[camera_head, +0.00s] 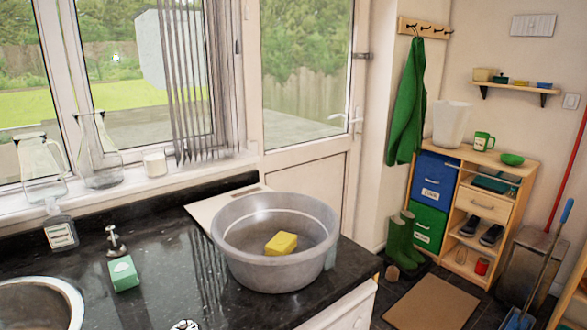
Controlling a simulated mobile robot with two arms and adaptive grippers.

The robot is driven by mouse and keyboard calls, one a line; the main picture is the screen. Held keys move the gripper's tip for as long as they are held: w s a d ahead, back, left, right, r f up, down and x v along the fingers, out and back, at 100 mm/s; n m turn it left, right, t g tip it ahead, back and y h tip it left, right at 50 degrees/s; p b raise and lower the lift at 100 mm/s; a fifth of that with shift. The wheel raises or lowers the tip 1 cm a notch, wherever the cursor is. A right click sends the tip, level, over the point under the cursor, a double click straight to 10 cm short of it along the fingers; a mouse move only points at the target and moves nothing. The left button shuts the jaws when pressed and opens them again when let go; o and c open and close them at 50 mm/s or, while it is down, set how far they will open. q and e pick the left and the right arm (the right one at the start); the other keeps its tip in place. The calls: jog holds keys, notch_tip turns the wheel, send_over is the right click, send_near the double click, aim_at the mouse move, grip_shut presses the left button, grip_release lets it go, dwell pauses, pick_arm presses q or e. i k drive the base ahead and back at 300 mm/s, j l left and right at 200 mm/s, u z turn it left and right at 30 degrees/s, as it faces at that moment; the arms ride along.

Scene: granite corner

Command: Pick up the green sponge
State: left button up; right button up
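I cannot make out a plain green sponge for certain. A green block with a pale oval mark on top (124,273) lies on the dark counter, left of the basin; I cannot tell whether it is a sponge or a box. A yellow, sponge-like block (282,244) lies inside the grey round basin (228,252). A small dark green item (502,80) sits on the wall shelf, too small to identify. Neither of my grippers is in view.
The basin stands near the counter's right end, partly over a pale board (203,212). A soap pump (115,241), a labelled bottle (60,229) and a round metal sink (62,287) are at left. The glossy counter (180,260) is clear between green block and basin.

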aim_at(122, 270)
jog(key=u, duration=1.25)
